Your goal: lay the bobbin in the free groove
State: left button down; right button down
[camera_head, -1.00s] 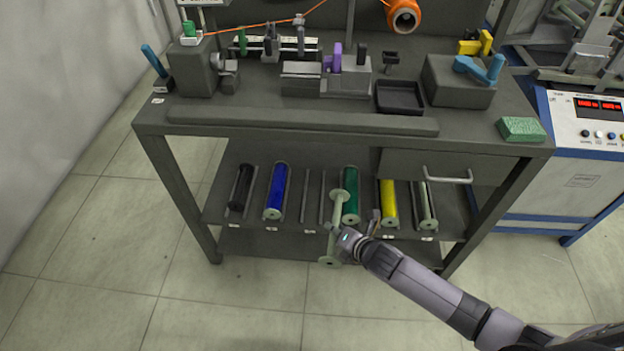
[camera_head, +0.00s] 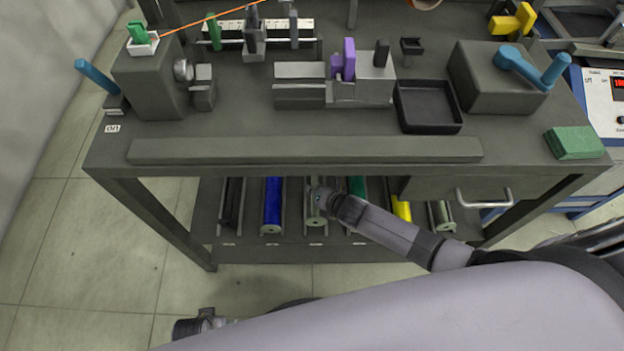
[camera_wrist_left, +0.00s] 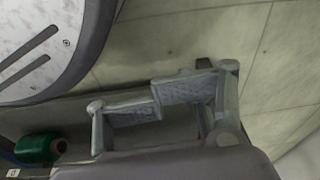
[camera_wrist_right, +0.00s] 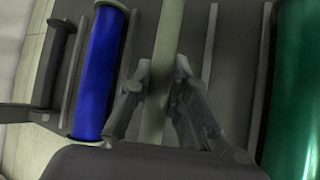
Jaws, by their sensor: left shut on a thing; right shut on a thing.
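The pale green bobbin (camera_head: 316,220) is at the free groove between the blue and green bobbins on the lower shelf. My right gripper (camera_head: 318,194) is shut around its shaft, which also shows between the fingers in the right wrist view (camera_wrist_right: 170,35). The bobbin lies in line with the groove, between its two rails (camera_wrist_right: 209,45); I cannot tell whether it touches the bottom. My left gripper (camera_wrist_left: 159,100) is low over the floor, away from the shelf, with its pads together; I see no thing between them.
The blue bobbin (camera_head: 273,203) and green bobbin (camera_head: 356,187) lie close on either side. A dark (camera_head: 231,203), a yellow (camera_head: 402,210) and a pale bobbin (camera_head: 442,215) fill other grooves. The table's front edge (camera_head: 300,172) overhangs the shelf.

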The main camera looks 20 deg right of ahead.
jog(key=shift+s+f, duration=0.15)
jog(key=shift+f, duration=0.05)
jog(key=shift+f+b, duration=0.35)
jog(key=shift+b, duration=0.3)
pick_arm(q)
jog(key=shift+w+d+r, duration=0.1)
jog(key=shift+w+r, duration=0.3)
jog(key=shift+r, duration=0.45)
jog(key=shift+w+d+r, duration=0.1)
jog(key=shift+w+r, duration=0.35)
jog(key=shift+r, duration=0.45)
jog(key=shift+w+r, duration=0.4)
jog(key=shift+r, duration=0.45)
pick_arm(e)
jog(key=shift+f, duration=0.4)
jog(key=c, duration=1.4)
grip_release()
jog(key=shift+c, duration=0.2)
jog(key=v, duration=1.2)
